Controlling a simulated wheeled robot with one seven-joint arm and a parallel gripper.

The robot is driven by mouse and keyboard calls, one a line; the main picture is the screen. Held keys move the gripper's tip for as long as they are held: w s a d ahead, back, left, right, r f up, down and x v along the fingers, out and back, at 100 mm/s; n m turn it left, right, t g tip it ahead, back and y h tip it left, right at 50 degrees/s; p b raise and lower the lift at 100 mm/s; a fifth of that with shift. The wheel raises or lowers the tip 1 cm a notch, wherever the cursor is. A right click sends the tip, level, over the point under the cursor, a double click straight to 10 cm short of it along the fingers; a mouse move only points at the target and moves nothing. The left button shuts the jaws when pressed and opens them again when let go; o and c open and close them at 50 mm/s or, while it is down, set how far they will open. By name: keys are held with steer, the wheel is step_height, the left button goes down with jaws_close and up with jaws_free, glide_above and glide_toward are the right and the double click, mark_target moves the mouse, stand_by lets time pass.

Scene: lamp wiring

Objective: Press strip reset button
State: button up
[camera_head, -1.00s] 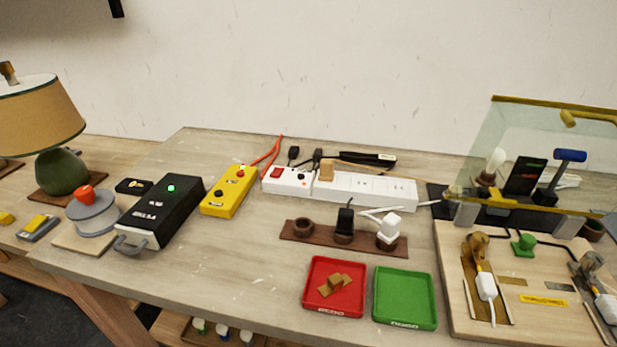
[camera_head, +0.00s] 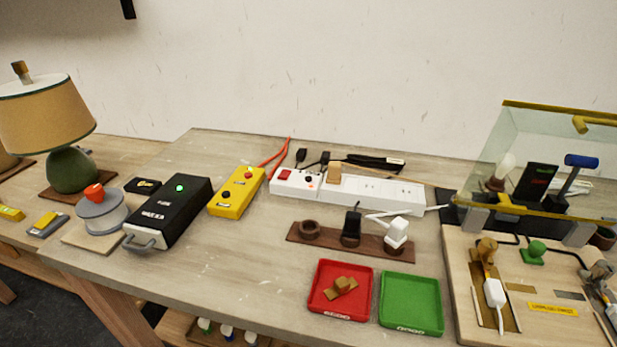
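A white power strip (camera_head: 387,191) lies along the back of the bench in the head view. Its left end carries a red rocker switch (camera_head: 285,175) and a dark round button (camera_head: 308,179), with a small reddish light just below the button. I cannot tell from the picture which of these is labelled reset. A tan block (camera_head: 334,174) sits on the strip right of the button. My gripper is not in view, and nothing covers the left end of the strip.
A yellow box (camera_head: 236,193) and a black box (camera_head: 168,212) stand left of the strip. In front are a brown holder (camera_head: 328,243) with plugs, a red tray (camera_head: 323,309) and a green tray (camera_head: 409,317). A glass-topped case (camera_head: 545,150) stands right.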

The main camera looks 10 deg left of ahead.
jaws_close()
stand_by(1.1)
